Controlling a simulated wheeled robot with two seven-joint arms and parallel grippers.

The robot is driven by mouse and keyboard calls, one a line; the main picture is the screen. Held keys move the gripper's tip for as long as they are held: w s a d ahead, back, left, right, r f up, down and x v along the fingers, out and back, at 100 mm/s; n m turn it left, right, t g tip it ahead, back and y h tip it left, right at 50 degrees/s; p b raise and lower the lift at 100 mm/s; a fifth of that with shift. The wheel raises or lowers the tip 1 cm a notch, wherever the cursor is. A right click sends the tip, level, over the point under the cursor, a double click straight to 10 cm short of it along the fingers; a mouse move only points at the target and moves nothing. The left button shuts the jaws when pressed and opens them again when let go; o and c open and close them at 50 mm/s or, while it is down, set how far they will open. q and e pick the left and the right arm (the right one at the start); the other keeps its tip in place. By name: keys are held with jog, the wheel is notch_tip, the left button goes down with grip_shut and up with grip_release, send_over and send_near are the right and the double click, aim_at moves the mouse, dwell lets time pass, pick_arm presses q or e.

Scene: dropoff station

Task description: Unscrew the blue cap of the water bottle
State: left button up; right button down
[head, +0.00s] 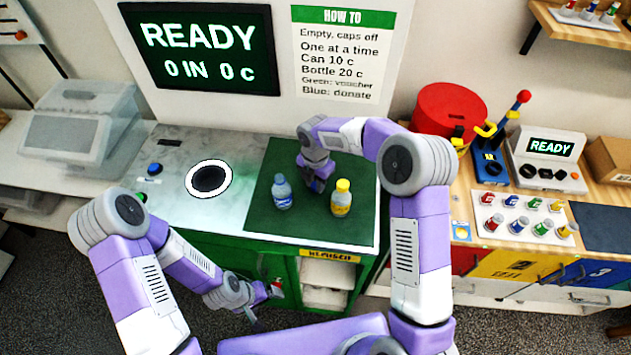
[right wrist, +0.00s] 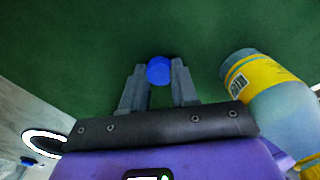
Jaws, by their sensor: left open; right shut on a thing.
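The water bottle (head: 282,194), clear with a blue label, stands upright on the green mat (head: 262,219) in the head view. My right gripper (head: 317,187) is over the mat, just right of this bottle and apart from it. In the right wrist view, my right gripper is shut on a small round blue cap (right wrist: 159,70), with only green mat showing beyond it. The bottle's body is not visible in that view. My left gripper (head: 266,307) is open and empty, low in front of the green cabinet, well below the counter top.
A yellow-capped bottle (head: 341,199) with a yellow label stands close right of my right gripper; it also shows in the right wrist view (right wrist: 268,95). A lit round opening (head: 208,178) and a blue button (head: 154,169) are on the counter at left. The mat's front is clear.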

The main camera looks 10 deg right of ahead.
jog(key=shift+f, duration=0.15)
jog(key=c, duration=0.9)
grip_release()
jog(key=shift+o, duration=0.2)
